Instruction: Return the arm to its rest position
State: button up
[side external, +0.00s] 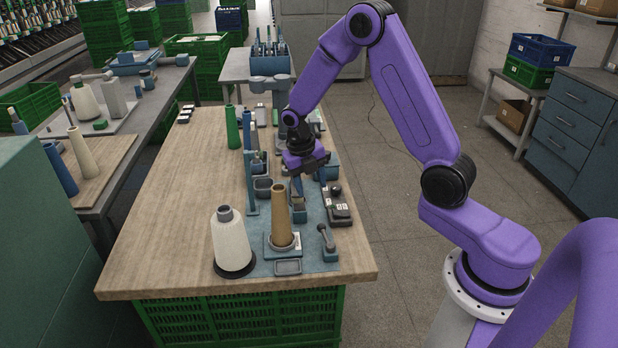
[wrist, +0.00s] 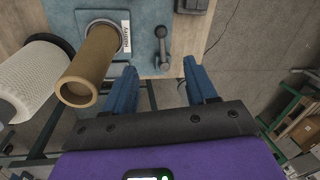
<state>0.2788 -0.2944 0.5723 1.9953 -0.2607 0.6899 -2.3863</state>
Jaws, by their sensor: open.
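My purple arm reaches from the right over the wooden table (side external: 165,220). My gripper (side external: 297,182) points down above the blue-grey fixture area, behind the brown cone (side external: 281,215) in the side view. In the wrist view my gripper (wrist: 163,85) has its two blue fingers well apart, with nothing between them. The brown cone (wrist: 92,62) stands on a blue base at the left of the fingers, apart from them. A small lever (wrist: 162,45) lies just beyond the fingertips on the blue mat (side external: 325,263).
A white yarn cone (side external: 231,243) stands on a dark round base at the table's front. A green cone (side external: 233,127) and a blue upright post (side external: 250,180) stand farther back. A grey box with knobs (side external: 337,207) sits by the right edge.

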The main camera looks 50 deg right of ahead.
jog(key=shift+w+a+r, duration=0.1)
jog(key=shift+a+r, duration=0.05)
jog(key=shift+r, duration=0.65)
jog(key=shift+a, duration=0.1)
jog(key=s+a+r+m+t+y, duration=0.1)
jog(key=s+a+r+m, duration=0.75)
jog(key=s+a, duration=0.3)
jog(key=s+r+m+y, duration=0.1)
jog(key=s+m, duration=0.8)
jog(key=s, duration=0.9)
jog(key=shift+d+r, duration=0.15)
jog(key=shift+r, duration=0.65)
